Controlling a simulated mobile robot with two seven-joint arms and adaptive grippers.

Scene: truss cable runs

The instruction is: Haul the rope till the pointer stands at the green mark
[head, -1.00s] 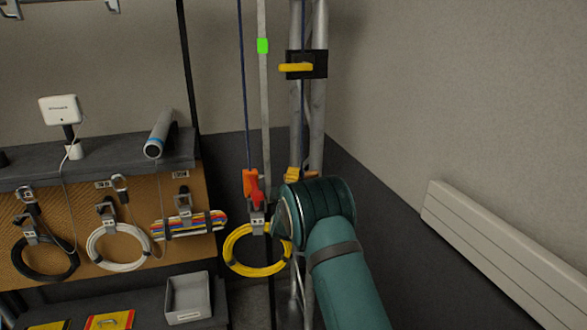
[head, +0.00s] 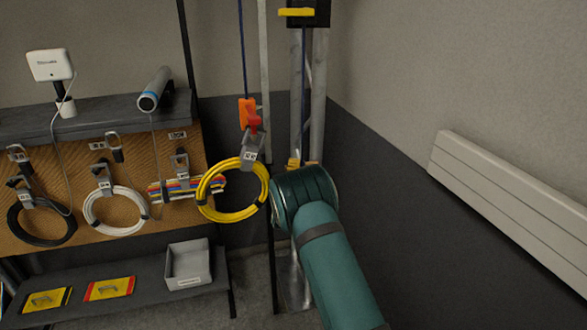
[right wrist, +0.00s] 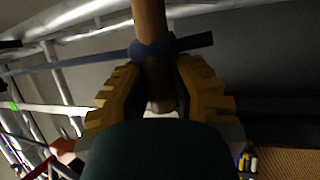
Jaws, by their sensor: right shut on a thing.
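The blue rope (head: 243,50) runs down to an orange and red piece (head: 249,115), which looks like the pointer, beside a grey upright strip (head: 264,60). A grey clip (head: 252,148) under it holds a yellow cable coil (head: 232,190), hanging tilted. The green mark is outside the head view; a small green spot (right wrist: 13,105) on a pale strip shows in the right wrist view. My right gripper (head: 298,163) is low by the truss, mostly hidden by its wrist. In the wrist view its yellow fingers (right wrist: 160,88) are shut on a brown handle (right wrist: 151,25) with blue rope around it. My left gripper is out of view.
A yellow cleat (head: 297,12) on a black plate is fixed to the truss (head: 319,75) above my gripper. At the left a pegboard (head: 130,180) carries coils, with a grey bin (head: 188,265) below. A white wall panel (head: 510,200) is at right.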

